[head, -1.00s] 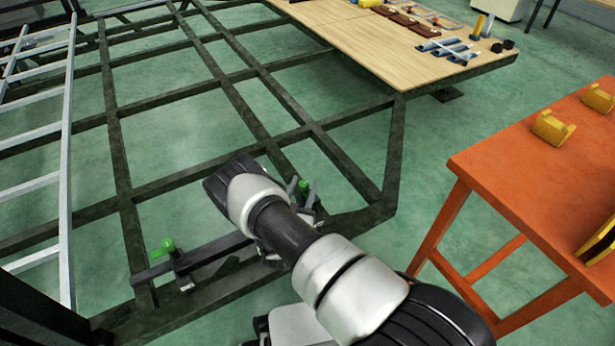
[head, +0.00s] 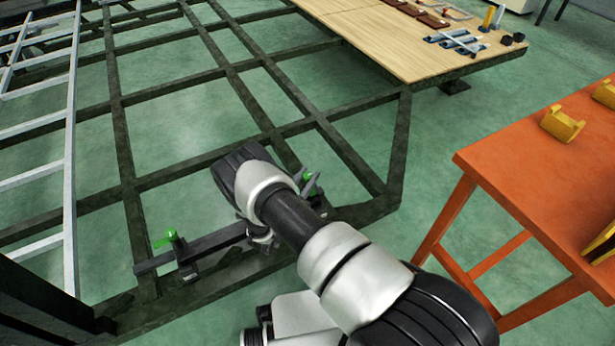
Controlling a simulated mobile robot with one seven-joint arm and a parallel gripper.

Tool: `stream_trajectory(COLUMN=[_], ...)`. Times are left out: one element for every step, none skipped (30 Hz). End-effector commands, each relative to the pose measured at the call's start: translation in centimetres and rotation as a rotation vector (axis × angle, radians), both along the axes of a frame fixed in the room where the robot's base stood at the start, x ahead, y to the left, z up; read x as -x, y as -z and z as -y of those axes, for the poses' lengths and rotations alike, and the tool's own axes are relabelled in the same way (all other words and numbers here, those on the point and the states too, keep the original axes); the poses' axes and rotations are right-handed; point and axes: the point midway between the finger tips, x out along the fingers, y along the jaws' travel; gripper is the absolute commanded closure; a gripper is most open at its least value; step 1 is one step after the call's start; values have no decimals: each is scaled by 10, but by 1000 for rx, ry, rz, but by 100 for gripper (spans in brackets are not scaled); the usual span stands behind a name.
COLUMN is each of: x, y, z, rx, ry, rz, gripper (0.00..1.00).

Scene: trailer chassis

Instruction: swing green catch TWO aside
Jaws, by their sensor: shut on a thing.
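One green catch (head: 308,177) is at the right end of a dark crossbar (head: 215,241) near the front of the chassis. Grey finger-like parts of my gripper (head: 309,182) show on either side of it, and the gripper appears shut on this catch. My arm hides most of the gripper and the catch's base. A second green catch (head: 170,238) stands on a dark bracket near the bar's left end, apart from my gripper. No number is readable on either catch.
The dark chassis frame (head: 227,75) has open gaps over a green floor. A pale ladder-like rack (head: 70,150) stands left. An orange table (head: 530,160) with yellow parts (head: 562,124) is at right. Wooden decking (head: 390,45) at the back holds several small parts.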

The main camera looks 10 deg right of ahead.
Motion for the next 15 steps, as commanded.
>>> stream_trajectory(x=[-2,-2,-1,-1,-1,-1,-1,-1,-1,-1,-1,-1,-1,-1,-1], y=[-1,-1,-1,-1,-1,-1,-1,-1,-1,-1,-1,-1,-1,-1,-1], z=[0,0,0,0,0,0,0,0,0,0,0,0,1,1,0], rx=[-3,-3,-2,-2,-2,-1,-1,-1,-1,-1,-1,0,-1,0,-1], ry=[29,42,55,60,62,62,62,61,61,61,60,60,60,60,60], rz=[5,3,1,1,1,0,0,0,0,0,1,0,1,0,-1], gripper=[96,96,96,96,96,96,96,96,96,96,96,71,66,60,56])
